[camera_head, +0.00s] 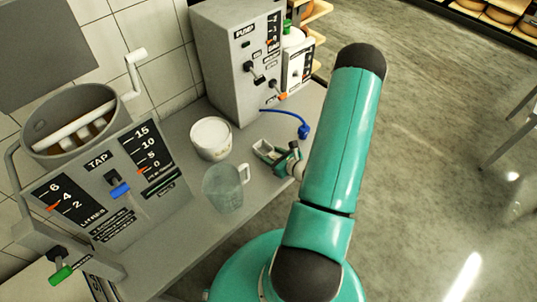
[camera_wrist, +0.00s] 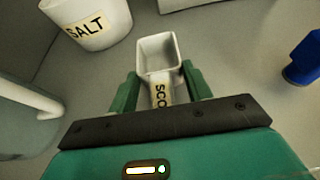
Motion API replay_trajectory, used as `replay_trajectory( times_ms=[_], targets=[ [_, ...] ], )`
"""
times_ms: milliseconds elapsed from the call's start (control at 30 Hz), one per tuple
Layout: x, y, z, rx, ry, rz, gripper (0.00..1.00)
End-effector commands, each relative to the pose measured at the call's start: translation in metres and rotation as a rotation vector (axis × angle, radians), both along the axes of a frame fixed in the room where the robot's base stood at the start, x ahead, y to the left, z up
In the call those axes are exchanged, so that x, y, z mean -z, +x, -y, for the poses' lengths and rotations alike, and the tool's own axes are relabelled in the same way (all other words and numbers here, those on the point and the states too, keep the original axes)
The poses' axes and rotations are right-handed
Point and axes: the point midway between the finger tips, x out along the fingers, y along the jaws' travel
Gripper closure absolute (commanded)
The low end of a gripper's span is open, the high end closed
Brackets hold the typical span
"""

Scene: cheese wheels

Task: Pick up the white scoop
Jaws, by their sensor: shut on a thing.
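The white scoop (camera_wrist: 158,55) has a square open bowl and a handle with a label that reads "SCO", the rest hidden by my gripper. My gripper (camera_wrist: 159,84) has its two green fingers on either side of the scoop's handle and is shut on it. In the head view my gripper (camera_head: 279,156) is over the grey counter, with the scoop (camera_head: 264,147) pointing away to the left from it. I cannot tell whether the scoop touches the counter.
A white salt tub (camera_head: 211,140) and a clear jug (camera_head: 224,188) stand left of the scoop. A blue-ended hose (camera_head: 303,130) lies to the right. The pump box (camera_head: 236,65) stands behind; the tap machine (camera_head: 115,185) stands at left.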

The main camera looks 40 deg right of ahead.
Motion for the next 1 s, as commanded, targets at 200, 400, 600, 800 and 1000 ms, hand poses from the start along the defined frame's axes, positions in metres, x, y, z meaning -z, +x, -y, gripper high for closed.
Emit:
replay_trajectory(
  times_ms=[200, 400, 600, 800, 1000],
  targets=[
    [-0.001, 0.0, 0.0, 0.0, 0.0, 0.001, 0.73],
    [-0.009, 0.0, 0.0, -0.001, -0.002, 0.001, 0.73],
    [-0.036, 0.0, 0.0, -0.002, -0.004, 0.003, 0.73],
    [-0.073, 0.0, 0.0, -0.001, -0.005, 0.003, 0.73],
    [-0.095, 0.0, 0.0, -0.001, -0.002, 0.001, 0.73]
  ],
)
